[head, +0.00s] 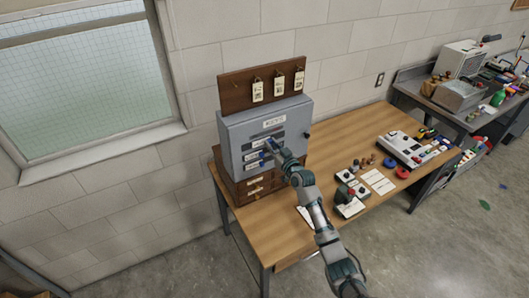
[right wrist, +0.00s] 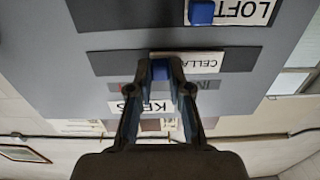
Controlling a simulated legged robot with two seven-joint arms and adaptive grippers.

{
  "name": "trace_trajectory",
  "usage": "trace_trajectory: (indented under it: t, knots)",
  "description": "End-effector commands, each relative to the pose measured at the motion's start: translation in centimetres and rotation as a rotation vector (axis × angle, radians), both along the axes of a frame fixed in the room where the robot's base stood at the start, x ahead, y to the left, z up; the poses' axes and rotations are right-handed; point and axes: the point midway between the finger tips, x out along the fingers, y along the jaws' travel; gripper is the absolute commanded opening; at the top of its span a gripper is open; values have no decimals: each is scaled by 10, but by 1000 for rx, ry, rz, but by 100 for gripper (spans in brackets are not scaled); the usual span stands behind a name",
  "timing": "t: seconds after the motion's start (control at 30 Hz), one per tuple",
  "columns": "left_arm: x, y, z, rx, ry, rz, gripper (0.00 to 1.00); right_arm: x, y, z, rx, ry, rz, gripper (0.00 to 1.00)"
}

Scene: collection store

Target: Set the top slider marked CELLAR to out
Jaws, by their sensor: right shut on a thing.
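A grey cabinet (head: 240,133) stands on a wooden drawer unit on the table and has several labelled slider slots on its front. In the right wrist view, the white CELLAR label (right wrist: 200,63) lies on a dark slot, and a blue slider knob (right wrist: 160,71) sits at its edge. My right gripper (right wrist: 159,82) is shut on this knob, one finger on each side. The gripper (head: 268,148) hides part of the cabinet front in the head view. Another blue knob (right wrist: 201,13) sits by the LOFT label. My left gripper is not in view.
A wooden board with hanging tags (head: 278,88) stands above the cabinet. A window (head: 85,80) is at the left.

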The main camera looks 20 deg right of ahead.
Motion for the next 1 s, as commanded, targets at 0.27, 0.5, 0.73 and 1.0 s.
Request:
trace_trajectory:
  t: [0.27,0.5,0.73,1.0]
  knots:
    - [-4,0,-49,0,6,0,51,6,-51,-4,-3,-4,-3,0]
    - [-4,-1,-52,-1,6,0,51,7,-60,1,-1,-2,-5,0]
    - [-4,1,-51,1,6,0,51,6,-60,2,-1,-4,-5,28]
    - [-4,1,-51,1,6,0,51,6,-59,2,-1,-3,-3,44]
